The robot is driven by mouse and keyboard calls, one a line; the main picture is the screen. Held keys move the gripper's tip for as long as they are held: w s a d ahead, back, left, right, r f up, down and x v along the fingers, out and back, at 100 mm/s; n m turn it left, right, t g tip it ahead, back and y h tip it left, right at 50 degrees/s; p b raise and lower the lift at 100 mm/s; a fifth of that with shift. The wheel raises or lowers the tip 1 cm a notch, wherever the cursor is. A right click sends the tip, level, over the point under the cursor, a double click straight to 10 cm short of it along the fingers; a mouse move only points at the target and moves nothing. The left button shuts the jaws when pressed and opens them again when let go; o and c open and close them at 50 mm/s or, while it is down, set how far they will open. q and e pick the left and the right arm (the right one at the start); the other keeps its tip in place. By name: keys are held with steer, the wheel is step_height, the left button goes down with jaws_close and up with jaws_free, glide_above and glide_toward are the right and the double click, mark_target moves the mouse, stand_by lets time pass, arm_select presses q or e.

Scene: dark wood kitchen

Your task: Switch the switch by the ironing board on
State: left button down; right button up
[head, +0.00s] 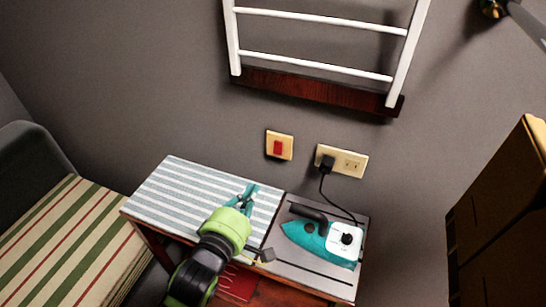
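The switch (278,148) is a red rocker on a cream wall plate, above the back edge of the ironing board. Whether its rocker is on or off is too small to tell. The ironing board (170,190) has a blue-and-white striped cover on its left part and a grey iron rest on its right. My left gripper (248,193), with teal fingers, is over the striped cover, below and left of the switch and apart from it. Its fingers are too small to tell open from shut. My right gripper is not in view.
A teal and white iron (310,238) lies on the rest. Its black cord runs to a plug in the cream socket (350,163) right of the switch. A white rack (315,52) hangs above. A striped bed or seat (70,240) is left, a wooden cabinet (510,225) right.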

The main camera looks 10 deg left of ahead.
mark_target(277, 151)
arm_select(q)
steer(key=p+x, duration=0.3)
steer(key=x, duration=1.1)
